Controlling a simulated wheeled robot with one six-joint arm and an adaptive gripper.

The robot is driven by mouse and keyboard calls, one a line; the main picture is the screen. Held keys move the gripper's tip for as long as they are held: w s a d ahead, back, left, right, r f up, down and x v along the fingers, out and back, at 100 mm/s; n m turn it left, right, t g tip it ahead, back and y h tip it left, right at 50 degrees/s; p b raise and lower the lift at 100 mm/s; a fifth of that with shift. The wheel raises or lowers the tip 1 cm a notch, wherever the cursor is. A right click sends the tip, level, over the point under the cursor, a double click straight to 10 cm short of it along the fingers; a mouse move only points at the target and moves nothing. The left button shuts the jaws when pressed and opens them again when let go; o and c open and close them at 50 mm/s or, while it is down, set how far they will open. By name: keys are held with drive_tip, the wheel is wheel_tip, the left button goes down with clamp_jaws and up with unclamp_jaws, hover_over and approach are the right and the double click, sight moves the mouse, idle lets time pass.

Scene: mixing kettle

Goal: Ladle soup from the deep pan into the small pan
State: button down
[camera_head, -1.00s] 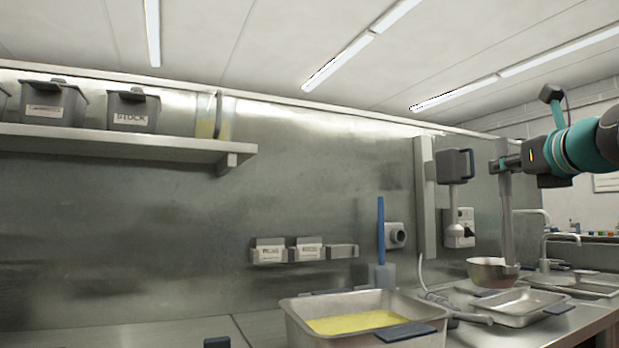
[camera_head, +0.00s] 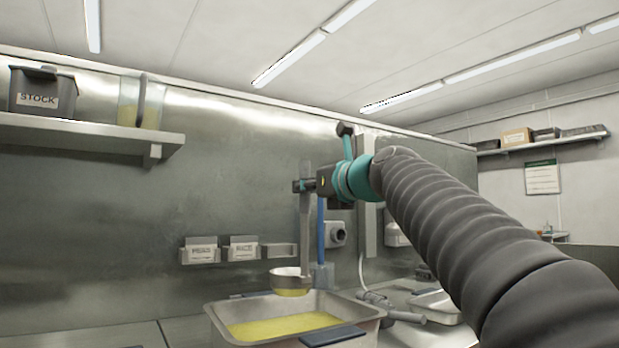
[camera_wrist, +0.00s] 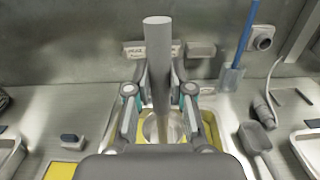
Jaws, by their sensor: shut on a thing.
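My gripper (camera_head: 304,186) is shut on the upper handle of a steel ladle (camera_head: 305,235), which hangs upright. In the wrist view, the ladle handle (camera_wrist: 158,65) stands between the two fingers (camera_wrist: 160,90). The ladle bowl (camera_head: 290,279) is over the back part of the deep pan (camera_head: 350,307), above the yellow soup (camera_head: 285,325). The bowl's lower side looks yellow; I cannot tell whether it holds soup. A shallow metal pan (camera_head: 440,309) at the right is partly hidden by my arm; it may be the small pan.
A blue-handled tool (camera_head: 321,240) stands behind the pan, beside a hose sprayer (camera_head: 400,313). Small labelled bins (camera_head: 240,250) hang on the wall. A shelf (camera_head: 85,135) holds a STOCK bin (camera_head: 40,92). Another yellow-filled container (camera_wrist: 60,171) shows at lower left in the wrist view.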

sight(308, 204)
wheel_tip(308, 204, down, 12)
drive_tip(key=b, duration=0.8)
idle(0.5)
wheel_tip(308, 204, up, 9)
drive_tip(key=p, duration=0.9)
drive_tip(key=shift+f, duration=0.15)
drive_tip(key=shift+s+r, duration=0.1)
drive_tip(key=shift+r, duration=2.1)
drive_tip(key=shift+d, duration=0.15)
